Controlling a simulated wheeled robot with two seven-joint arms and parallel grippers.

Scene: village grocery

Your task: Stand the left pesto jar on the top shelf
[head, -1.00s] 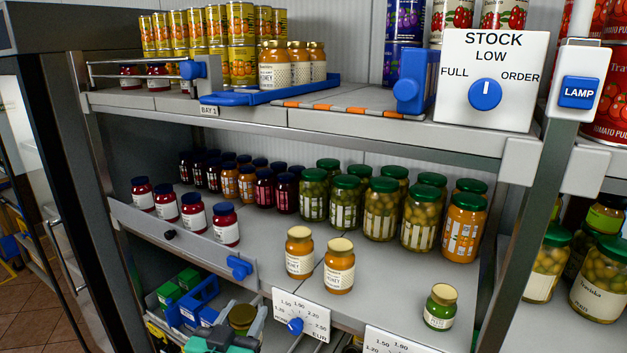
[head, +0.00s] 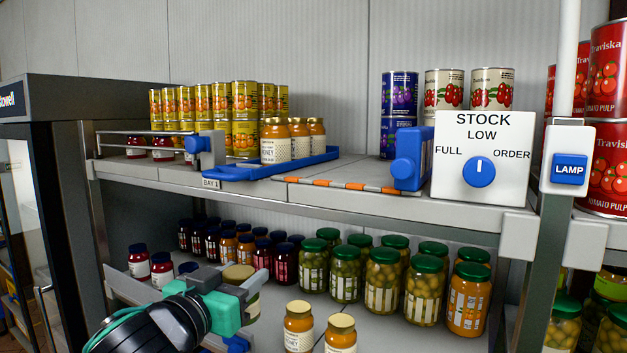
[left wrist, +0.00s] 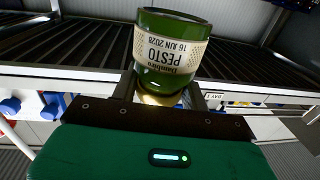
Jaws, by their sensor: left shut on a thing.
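My left gripper (head: 246,287) is shut on a pesto jar with a gold lid (head: 238,271). It holds the jar in front of the middle shelf, below the top shelf's front edge. In the left wrist view the jar (left wrist: 170,50) is green glass with a cream label reading PESTO, upside down in that picture. In the head view the gripper hides much of the jar's body. The top shelf (head: 350,173) has a bare stretch behind an orange-and-white striped strip (head: 340,185). My right gripper is not in view.
On the top shelf, a blue tray (head: 235,172) with honey jars stands left of the bare stretch. A blue device (head: 408,160) and the stock dial box (head: 484,160) stand right of it. Cans stand behind. Olive jars (head: 384,280) and honey jars (head: 299,325) stand on the middle shelf.

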